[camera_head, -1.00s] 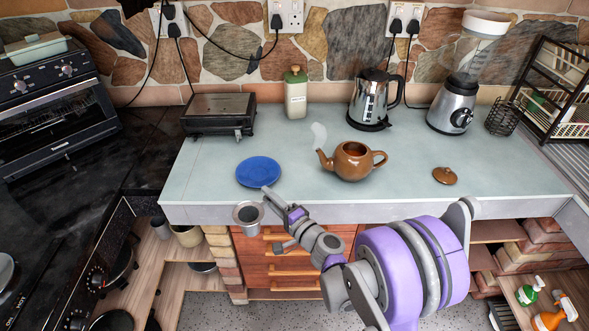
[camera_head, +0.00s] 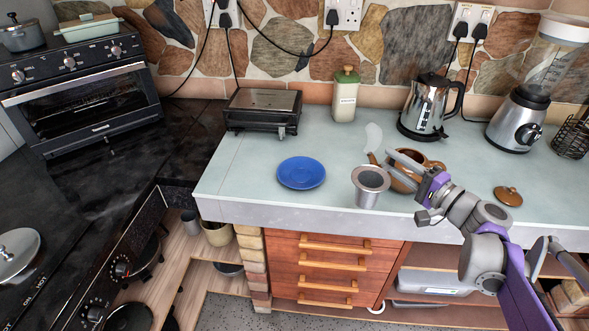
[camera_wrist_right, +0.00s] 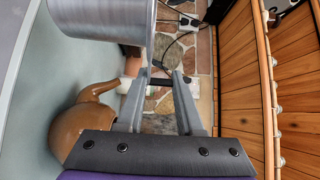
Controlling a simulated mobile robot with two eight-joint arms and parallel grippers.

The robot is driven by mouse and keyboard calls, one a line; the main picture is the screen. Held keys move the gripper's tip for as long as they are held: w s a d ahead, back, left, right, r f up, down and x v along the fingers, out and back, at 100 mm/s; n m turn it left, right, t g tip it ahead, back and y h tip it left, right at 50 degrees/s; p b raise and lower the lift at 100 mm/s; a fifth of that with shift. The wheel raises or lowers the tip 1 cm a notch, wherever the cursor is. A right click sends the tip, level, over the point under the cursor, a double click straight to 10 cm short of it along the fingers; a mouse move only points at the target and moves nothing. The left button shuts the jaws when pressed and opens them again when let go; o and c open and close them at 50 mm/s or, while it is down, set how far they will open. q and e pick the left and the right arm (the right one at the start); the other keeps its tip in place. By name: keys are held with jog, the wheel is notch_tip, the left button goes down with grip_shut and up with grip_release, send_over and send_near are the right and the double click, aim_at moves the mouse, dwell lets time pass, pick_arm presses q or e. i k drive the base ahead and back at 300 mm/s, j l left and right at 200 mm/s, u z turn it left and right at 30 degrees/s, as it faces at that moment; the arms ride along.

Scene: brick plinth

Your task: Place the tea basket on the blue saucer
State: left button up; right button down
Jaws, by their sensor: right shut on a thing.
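The tea basket (camera_head: 368,187) is a grey metal cup with a wide rim, upright in the head view, near the counter's front edge. It also shows at the top left of the right wrist view (camera_wrist_right: 95,18). My right gripper (camera_head: 393,161) is shut on it from the right; the fingers (camera_wrist_right: 161,75) stand a little apart in the wrist view and the exact contact is unclear. The blue saucer (camera_head: 301,173) lies empty on the counter, left of the basket. My left gripper is not in view.
A brown teapot (camera_head: 432,163) is partly hidden behind my right gripper; its lid (camera_head: 508,196) lies to the right. A black grill (camera_head: 262,111), canister (camera_head: 345,96), kettle (camera_head: 428,107) and blender (camera_head: 517,122) stand at the back. The counter (camera_head: 235,178) around the saucer is clear.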

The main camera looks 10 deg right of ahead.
aim_at(304, 173)
jog(key=i+j, duration=0.65)
jog(key=i, duration=0.1)
